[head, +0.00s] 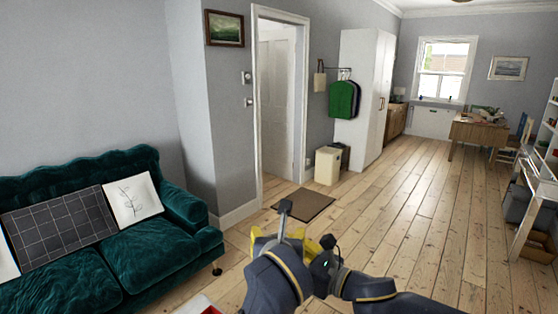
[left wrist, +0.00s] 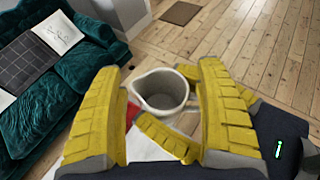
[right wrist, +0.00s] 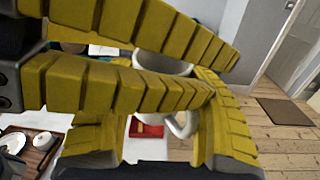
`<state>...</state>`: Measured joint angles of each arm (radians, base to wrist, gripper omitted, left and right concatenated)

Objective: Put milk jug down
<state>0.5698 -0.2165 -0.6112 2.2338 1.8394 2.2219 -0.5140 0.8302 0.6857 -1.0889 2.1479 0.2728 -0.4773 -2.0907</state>
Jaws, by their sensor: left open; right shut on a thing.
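The milk jug is a white, round, open-topped jug (left wrist: 162,90) seen between the spread yellow fingers of my left gripper (left wrist: 165,105) in the left wrist view. In the right wrist view the jug (right wrist: 165,65) is partly hidden behind my left gripper's fingers, which lie across the picture, and its handle (right wrist: 185,125) shows below them. My right gripper (right wrist: 195,120) is shut on the jug. My left gripper is open around the jug; contact cannot be told. In the head view the grippers hide the jug.
Below the jug is a white surface with a red item (right wrist: 147,129). A wooden tray with white ware (right wrist: 42,140) is at the left there. A green sofa (head: 150,255) stands at left, a brown mat (head: 304,204) by the doorway. Floorboards beyond are clear.

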